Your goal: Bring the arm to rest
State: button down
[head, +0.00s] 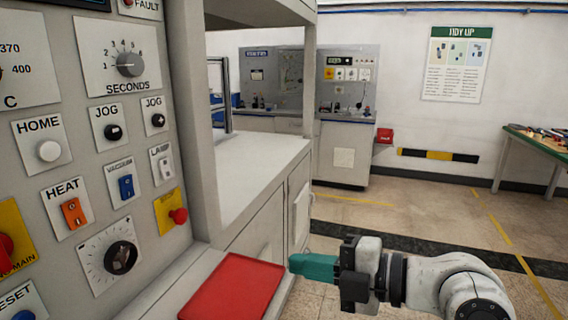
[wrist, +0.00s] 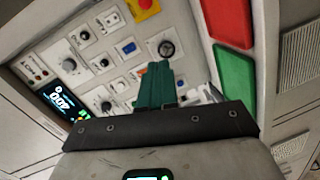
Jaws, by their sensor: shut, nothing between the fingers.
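My gripper (head: 296,264) is at the lower middle of the head view, its teal fingers together and empty. It points left, beside the right side of the red tray (head: 234,290), and I cannot tell the exact gap. In the wrist view the teal fingers of my gripper (wrist: 157,72) point up toward the control panel, with the panel behind them. My arm comes in from the lower right of the head view.
The control panel (head: 88,180) with knobs, switches and a red button (head: 179,216) stands close on the left. A green pad (wrist: 235,82) lies near the red one in the wrist view. A green table (head: 540,138) stands far right. The floor (head: 400,240) between is open.

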jog(key=s+d+f+m+h+p, duration=0.1)
jog(key=s+d+f+m+h, duration=0.2)
jog(key=f+m, duration=0.3)
jog(key=s+d+f+m+h, duration=0.2)
jog(key=s+d+f+m, duration=0.15)
jog(key=f, duration=0.55)
jog(key=s+d+f+m+h+p, duration=0.1)
jog(key=s+d+f+m+h, duration=0.15)
jog(key=f+m, duration=0.4)
jog(key=s+d+f+m+g+h, duration=0.2)
jog(key=s+d+f+m, duration=0.1)
jog(key=s, duration=0.4)
jog(key=s+d+f+m+g+h+p, duration=0.1)
jog(key=s+d+f+m+g+h, duration=0.1)
jog(key=s, duration=0.6)
jog(key=s+d+f+m+g+h+p, duration=0.1)
jog(key=s+d+f+m+h, duration=0.2)
jog(key=s+d+f+m, duration=0.3)
jog(key=s+d+m, duration=0.1)
jog(key=d, duration=0.2)
jog(key=shift+s+d+f+g, duration=0.15)
jog(key=shift+d+f+g, duration=0.1)
jog(key=shift+g, duration=0.15)
